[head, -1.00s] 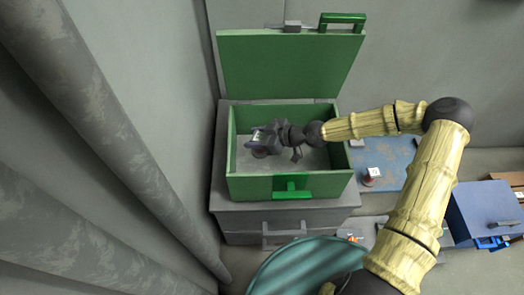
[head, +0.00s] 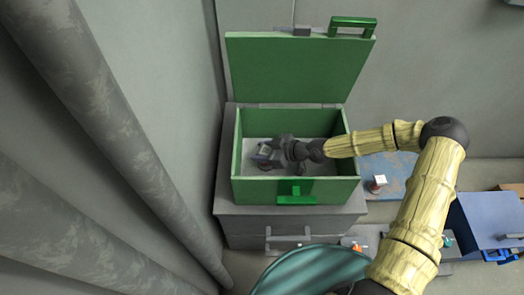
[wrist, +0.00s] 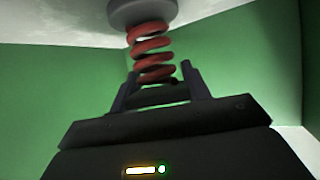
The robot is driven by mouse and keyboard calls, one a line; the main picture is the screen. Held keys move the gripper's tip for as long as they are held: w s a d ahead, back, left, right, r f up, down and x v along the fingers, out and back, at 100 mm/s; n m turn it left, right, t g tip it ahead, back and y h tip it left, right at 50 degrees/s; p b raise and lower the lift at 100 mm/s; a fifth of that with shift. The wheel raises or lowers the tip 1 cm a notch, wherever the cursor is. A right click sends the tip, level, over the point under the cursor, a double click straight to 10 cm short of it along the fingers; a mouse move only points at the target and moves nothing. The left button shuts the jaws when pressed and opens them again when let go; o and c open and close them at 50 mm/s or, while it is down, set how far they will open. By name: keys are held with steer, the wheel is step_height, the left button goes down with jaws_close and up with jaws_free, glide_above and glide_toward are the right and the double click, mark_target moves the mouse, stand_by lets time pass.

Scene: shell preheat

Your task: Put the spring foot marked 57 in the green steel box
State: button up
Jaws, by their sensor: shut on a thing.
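The green steel box (head: 248,190) stands with its lid up, its inside open to view. My gripper (head: 266,157) is inside the box, low and toward its left side. In the wrist view my gripper (wrist: 158,82) has its fingers on either side of a red coil spring with a grey round disc, a spring foot (wrist: 151,45), and is shut on it. Green walls and the pale floor of the box surround it. In the head view a small pale face shows at the gripper; its number is too small to read. I cannot tell whether the foot touches the floor.
The box rests on a grey drawer cabinet (head: 240,228). Right of it, another small piece with a white marked top (head: 380,180) stands on a blue plate (head: 395,165). A blue box (head: 490,220) is at the far right. Grey pipes run along the left.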

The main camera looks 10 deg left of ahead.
steer(key=o, duration=1.2)
steer(key=shift+f, duration=0.1)
steer(key=shift+r, duration=0.25)
steer(key=p+v, duration=0.1)
steer(key=v, duration=1.1)
steer(key=shift+p, duration=0.35)
steer(key=shift+f, duration=0.15)
